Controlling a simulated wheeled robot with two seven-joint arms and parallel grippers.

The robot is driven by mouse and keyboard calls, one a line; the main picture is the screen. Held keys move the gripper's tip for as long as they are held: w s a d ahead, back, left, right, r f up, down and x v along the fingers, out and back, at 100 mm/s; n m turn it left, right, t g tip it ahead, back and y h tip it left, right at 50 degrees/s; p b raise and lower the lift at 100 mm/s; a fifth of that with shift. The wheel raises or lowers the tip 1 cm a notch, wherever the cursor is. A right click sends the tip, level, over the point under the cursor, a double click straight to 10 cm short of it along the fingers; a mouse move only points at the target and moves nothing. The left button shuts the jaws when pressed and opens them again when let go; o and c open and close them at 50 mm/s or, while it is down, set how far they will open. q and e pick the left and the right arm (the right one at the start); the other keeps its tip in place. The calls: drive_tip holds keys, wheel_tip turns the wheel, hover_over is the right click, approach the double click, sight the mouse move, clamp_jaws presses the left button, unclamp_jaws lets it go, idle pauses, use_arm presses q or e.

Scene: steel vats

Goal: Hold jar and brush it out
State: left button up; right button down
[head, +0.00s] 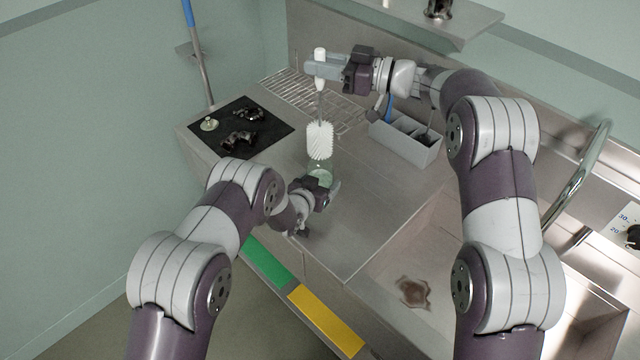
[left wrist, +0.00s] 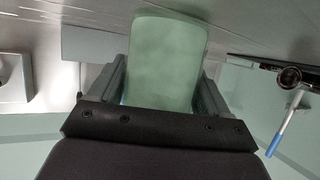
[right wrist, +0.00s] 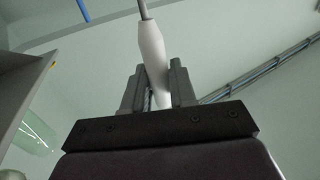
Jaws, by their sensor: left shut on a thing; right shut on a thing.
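The jar is greenish and see-through; in the head view the jar (head: 319,177) stands mostly behind my left gripper (head: 322,190). In the left wrist view the jar (left wrist: 168,62) fills the space between the fingers, and my left gripper is shut on it. The brush has a white handle, a thin shaft and white bristles (head: 320,141). My right gripper (head: 318,68) is shut on the brush handle, which also shows in the right wrist view (right wrist: 152,50). The brush hangs upright with its bristles just above the jar. Whether the bristle tip enters the jar mouth is hard to tell.
A black mat (head: 262,143) with dark fittings lies at the left of the counter. A wire rack (head: 300,92) is behind. A grey divided holder (head: 405,143) stands to the right. A sink basin (head: 410,250) is at front right, with a shelf (head: 440,22) above.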

use_arm(q)
drive_tip(key=o, duration=1.1)
drive_tip(key=shift+o, duration=0.2)
drive_tip(key=v, duration=1.2)
